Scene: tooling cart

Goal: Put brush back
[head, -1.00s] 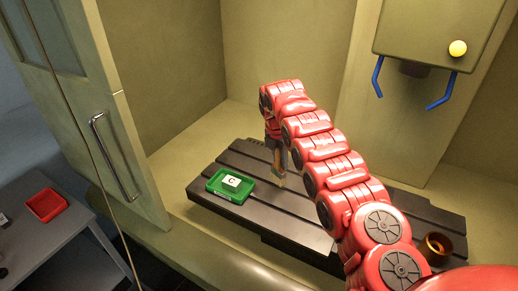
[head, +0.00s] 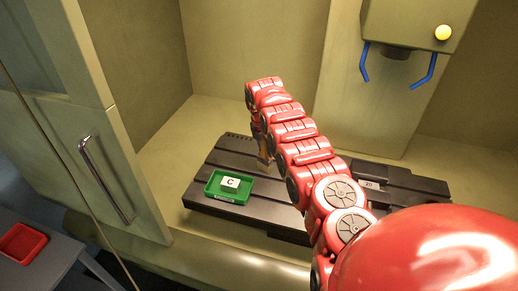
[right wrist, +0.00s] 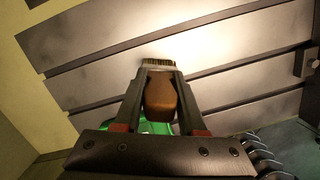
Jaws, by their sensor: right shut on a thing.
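The brush shows in the right wrist view with a brown handle (right wrist: 160,98) and dark bristles with a pale band (right wrist: 158,63) at the far end. My right gripper (right wrist: 160,78) is shut on it, one finger on each side of the handle. In the head view the right gripper (head: 262,148) is mostly hidden by my red arm, and a small part of the brush (head: 264,163) hangs below it over the dark slotted bed (head: 225,152). I cannot tell whether the brush touches the bed. My left gripper is not in view.
A green tray (head: 211,192) with a white block marked C (head: 230,183) sits on the bed's left part. A spindle head with blue nozzles (head: 430,72) hangs at upper right. An open door with a handle (head: 104,180) and a red tray (head: 22,243) are at left.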

